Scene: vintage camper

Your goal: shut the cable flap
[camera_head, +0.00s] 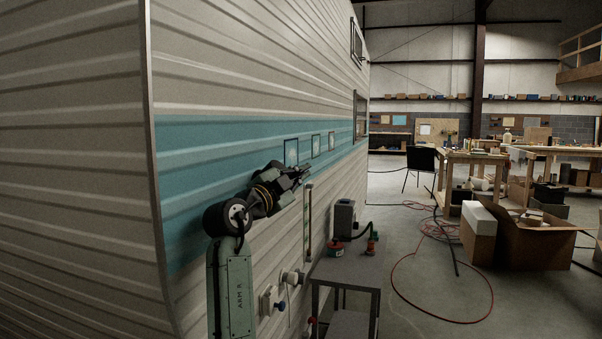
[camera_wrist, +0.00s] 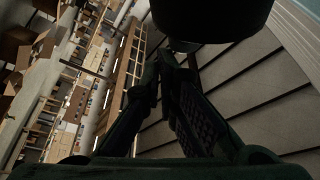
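Three small framed square panels sit in a row on the camper's teal band in the head view: a near one (camera_head: 291,153), a middle one (camera_head: 315,146) and a far one (camera_head: 332,141). Lower on the wall are a white fitting with a blue end (camera_head: 270,301) and another white fitting (camera_head: 292,278). I cannot tell which of these is the cable flap, or whether it stands open. My gripper (camera_head: 304,171) is beside the wall, just below the framed panels. In the wrist view the fingertips of my gripper (camera_wrist: 164,62) come together, with nothing visible between them.
A grey stand (camera_head: 346,272) below my gripper carries a grey box (camera_head: 344,217) and small red and green items. A red hose (camera_head: 395,290) loops on the floor. Cardboard boxes (camera_head: 540,240) and workbenches are to the right.

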